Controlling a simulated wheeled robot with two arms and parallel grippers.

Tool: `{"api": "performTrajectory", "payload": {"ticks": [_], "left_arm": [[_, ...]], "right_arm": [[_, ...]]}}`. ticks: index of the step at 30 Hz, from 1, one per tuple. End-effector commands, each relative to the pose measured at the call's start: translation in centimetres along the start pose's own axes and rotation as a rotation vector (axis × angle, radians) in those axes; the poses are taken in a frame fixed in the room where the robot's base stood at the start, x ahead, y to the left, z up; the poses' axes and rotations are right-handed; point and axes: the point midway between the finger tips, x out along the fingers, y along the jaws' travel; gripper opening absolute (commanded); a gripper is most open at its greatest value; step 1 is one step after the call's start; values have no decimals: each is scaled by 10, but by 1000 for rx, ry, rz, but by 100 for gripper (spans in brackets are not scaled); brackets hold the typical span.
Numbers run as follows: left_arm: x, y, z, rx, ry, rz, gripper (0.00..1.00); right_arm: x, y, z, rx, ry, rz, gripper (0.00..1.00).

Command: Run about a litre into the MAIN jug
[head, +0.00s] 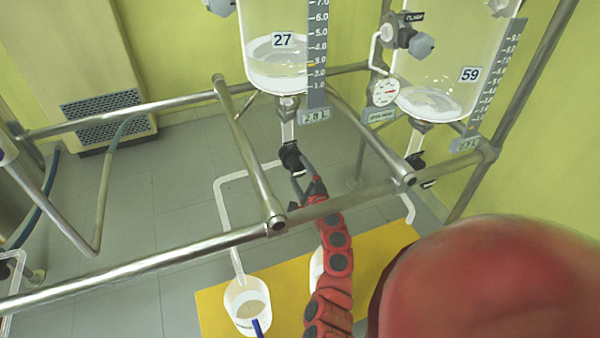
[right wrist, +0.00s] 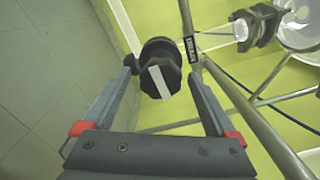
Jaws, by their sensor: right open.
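Glass reactor 27 (head: 275,65) holds some clear liquid beside a graduated scale (head: 318,50). Its black outlet valve (head: 290,156) sits below it; a white pipe (head: 222,190) runs from there to above a jug (head: 247,305) with pale contents and a blue handle. A second white jug (head: 317,268) is mostly hidden behind my right arm. I cannot read which jug is MAIN. My right gripper (head: 303,182) is at the valve. In the right wrist view its open fingers (right wrist: 159,62) stand either side of a black knob (right wrist: 160,78) with a white bar. My left gripper is not in view.
Metal frame rails (head: 150,262) cross in front of the reactors. The jugs stand on a yellow mat (head: 215,312).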

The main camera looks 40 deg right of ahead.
Motion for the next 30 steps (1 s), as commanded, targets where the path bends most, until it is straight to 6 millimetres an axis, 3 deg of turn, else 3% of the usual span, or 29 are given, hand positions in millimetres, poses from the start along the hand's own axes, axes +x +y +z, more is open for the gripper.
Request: {"api": "performTrajectory", "payload": {"ticks": [5,21,30], "left_arm": [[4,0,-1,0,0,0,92],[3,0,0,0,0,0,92],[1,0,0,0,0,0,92]], "right_arm": [[-26,-1,-1,1,6,-1,92],[-148,1,-2,0,7,0,92],[-171,1,0,1,2,1,92]]}}
